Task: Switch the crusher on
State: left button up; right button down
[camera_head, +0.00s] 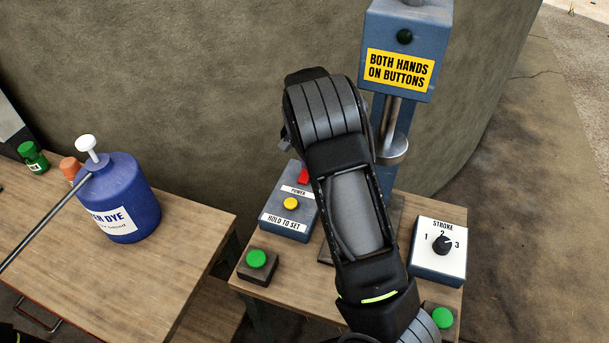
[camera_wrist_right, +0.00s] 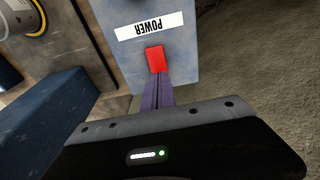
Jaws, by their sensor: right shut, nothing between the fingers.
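The crusher (camera_head: 398,75) is a blue press with a yellow "BOTH HANDS ON BUTTONS" sign and a dark round lens. Its blue control box (camera_head: 285,222) carries a red POWER switch (camera_head: 303,177) and a yellow HOLD TO SET button (camera_head: 291,203). My right arm hides part of the box and press. In the right wrist view my right gripper (camera_wrist_right: 158,80) is shut and empty. Its fingertips are at the lower edge of the red switch (camera_wrist_right: 155,58); I cannot tell whether they touch it. My left gripper is not in view.
Green buttons (camera_head: 256,258) (camera_head: 442,318) sit at the table's front corners. A white-topped STROKE dial box (camera_head: 438,248) stands at right. On the left table stand a blue dye jug (camera_head: 125,195), an orange-capped bottle (camera_head: 70,167) and a green bottle (camera_head: 33,156).

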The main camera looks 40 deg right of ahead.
jog(key=shift+f+b, duration=0.75)
jog(key=shift+f, duration=0.3)
dwell(0.5)
jog(key=shift+r, duration=0.15)
notch_tip(320, 180, up, 5)
jog(key=p, duration=0.3)
jog(key=shift+p, duration=0.35)
jog(key=shift+r, duration=0.95)
jog(key=shift+f, duration=0.1)
